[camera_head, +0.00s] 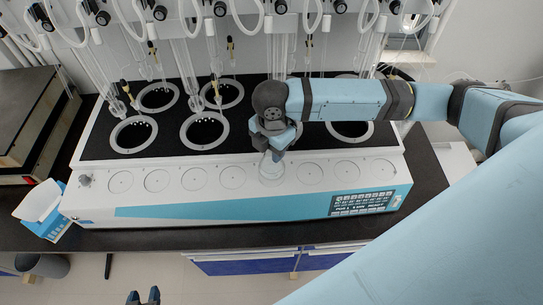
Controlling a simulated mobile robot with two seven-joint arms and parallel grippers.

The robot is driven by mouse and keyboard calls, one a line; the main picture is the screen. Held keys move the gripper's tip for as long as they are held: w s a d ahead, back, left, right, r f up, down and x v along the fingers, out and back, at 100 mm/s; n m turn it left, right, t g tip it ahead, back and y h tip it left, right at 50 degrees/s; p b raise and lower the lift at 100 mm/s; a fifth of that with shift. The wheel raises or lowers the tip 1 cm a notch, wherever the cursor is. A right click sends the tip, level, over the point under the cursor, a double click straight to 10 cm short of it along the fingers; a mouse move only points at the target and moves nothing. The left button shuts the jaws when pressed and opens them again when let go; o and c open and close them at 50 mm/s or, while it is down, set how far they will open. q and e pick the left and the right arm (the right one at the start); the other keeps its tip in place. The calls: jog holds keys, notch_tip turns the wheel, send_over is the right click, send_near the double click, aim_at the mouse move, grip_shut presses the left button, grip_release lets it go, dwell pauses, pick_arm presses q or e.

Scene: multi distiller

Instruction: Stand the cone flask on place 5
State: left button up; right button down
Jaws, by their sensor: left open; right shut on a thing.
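The cone flask (271,169) is clear glass and appears upright at the front ledge of the distiller (150,205). Its base overlaps the round place that is fifth from the left in the front row; I cannot tell whether it touches the surface. My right gripper (275,152) is shut on the flask's upper part, which the gripper and wrist hide. My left gripper (143,298) is open and empty, low at the bottom edge of the picture, in front of the bench.
The other round places, such as the one just right (309,173), are bare. Dark heating wells (204,131) lie behind, with glass tubes and hoses above. The control panel (361,203) is at front right.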

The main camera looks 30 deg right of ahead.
notch_tip(320, 180, down, 4)
jog(key=b, duration=0.3)
jog(key=shift+w+r, duration=0.1)
jog(key=shift+r, duration=0.2)
jog(key=c, duration=0.7)
grip_release()
jog(key=shift+c, duration=0.2)
pick_arm(q)
jog(key=f, duration=0.2)
jog(key=w+f, duration=0.1)
jog(key=shift+d, duration=0.35)
pick_arm(e)
jog(key=shift+r+p, duration=0.3)
jog(key=shift+p, duration=0.1)
pick_arm(q)
jog(key=r+p, duration=0.4)
jog(key=p, duration=0.1)
jog(key=shift+s+a+r, duration=0.1)
jog(key=shift+a, duration=0.3)
pick_arm(e)
notch_tip(320, 180, up, 11)
jog(key=shift+r, duration=0.2)
